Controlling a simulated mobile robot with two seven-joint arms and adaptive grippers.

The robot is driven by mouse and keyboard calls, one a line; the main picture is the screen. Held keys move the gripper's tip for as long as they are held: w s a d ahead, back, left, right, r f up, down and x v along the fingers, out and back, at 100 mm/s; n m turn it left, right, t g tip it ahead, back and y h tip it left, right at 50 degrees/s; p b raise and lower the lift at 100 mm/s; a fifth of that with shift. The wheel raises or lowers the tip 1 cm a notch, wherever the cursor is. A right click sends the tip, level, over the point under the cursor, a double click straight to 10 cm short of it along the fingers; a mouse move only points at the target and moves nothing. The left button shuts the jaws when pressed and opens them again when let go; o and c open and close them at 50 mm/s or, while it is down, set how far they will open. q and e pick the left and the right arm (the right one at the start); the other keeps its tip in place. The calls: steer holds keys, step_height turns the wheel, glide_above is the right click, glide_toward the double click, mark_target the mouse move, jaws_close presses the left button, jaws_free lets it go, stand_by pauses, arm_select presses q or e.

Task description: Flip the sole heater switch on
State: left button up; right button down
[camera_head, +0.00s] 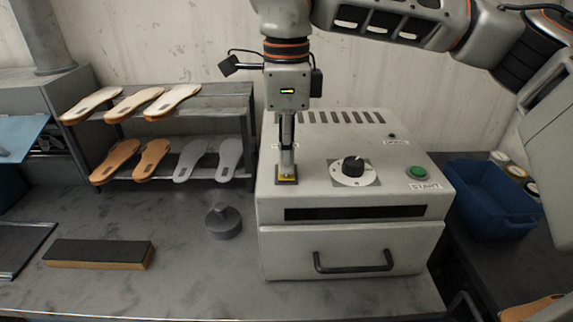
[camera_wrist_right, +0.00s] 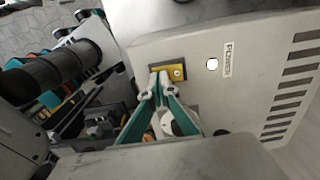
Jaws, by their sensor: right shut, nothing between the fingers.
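The sole heater (camera_head: 350,208) is a pale grey box on the bench, with a drawer handle on its front. Its switch sits on a small yellow plate (camera_head: 287,179) at the left of the top. The plate also shows in the wrist view (camera_wrist_right: 178,70). My right gripper (camera_head: 287,168) points down with its fingers together and empty. Its tips (camera_wrist_right: 158,77) are at the switch plate and hide the lever, so I cannot tell its position. A round white lamp (camera_wrist_right: 212,64) sits beside a label. My left gripper is not in view.
The heater top also carries a black dial (camera_head: 352,166) and a green button (camera_head: 417,172). A rack (camera_head: 250,120) of soles stands left. A dark round weight-like piece (camera_head: 223,221) and a block (camera_head: 99,254) lie on the bench. A blue bin (camera_head: 488,200) stands right.

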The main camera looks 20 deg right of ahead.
mark_target(287, 176)
steer(key=shift+r+p, duration=1.8)
steer(key=shift+r, duration=1.25)
